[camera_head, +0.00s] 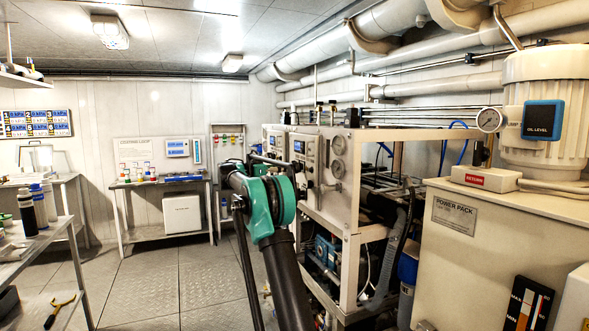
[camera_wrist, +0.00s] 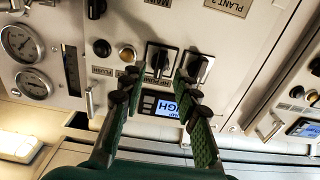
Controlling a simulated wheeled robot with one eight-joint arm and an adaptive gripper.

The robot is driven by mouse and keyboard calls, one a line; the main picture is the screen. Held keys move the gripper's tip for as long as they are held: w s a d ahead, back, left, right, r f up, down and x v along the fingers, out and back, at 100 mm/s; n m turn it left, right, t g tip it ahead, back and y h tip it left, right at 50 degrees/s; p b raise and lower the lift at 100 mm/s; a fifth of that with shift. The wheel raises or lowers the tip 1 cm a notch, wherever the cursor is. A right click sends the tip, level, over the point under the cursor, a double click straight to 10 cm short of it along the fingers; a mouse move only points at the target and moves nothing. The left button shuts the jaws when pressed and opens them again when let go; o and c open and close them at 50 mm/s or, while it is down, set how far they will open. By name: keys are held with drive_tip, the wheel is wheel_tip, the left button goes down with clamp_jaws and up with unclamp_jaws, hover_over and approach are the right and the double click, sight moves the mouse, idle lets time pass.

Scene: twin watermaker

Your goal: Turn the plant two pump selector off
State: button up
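In the wrist view, a cream control panel (camera_wrist: 120,25) carries an upside-down label (camera_wrist: 228,5) reading "PLANT 2". A black selector knob (camera_wrist: 160,58) sits ahead of and between my fingertips, by a partly covered label that seems to read "HP PUMP". A second black selector knob (camera_wrist: 197,66) sits to its right, close to the right fingertip. My gripper (camera_wrist: 160,82) is open, with one green finger on each side and nothing held. I cannot tell whether the fingertips touch either knob.
Two gauges (camera_wrist: 24,62) and a metal handle (camera_wrist: 91,100) lie left of the fingers in the wrist view. A lit blue display (camera_wrist: 166,108) shows between them.

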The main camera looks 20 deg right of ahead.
sight(299, 167)
drive_tip(key=shift+d, duration=1.7)
clamp_jaws()
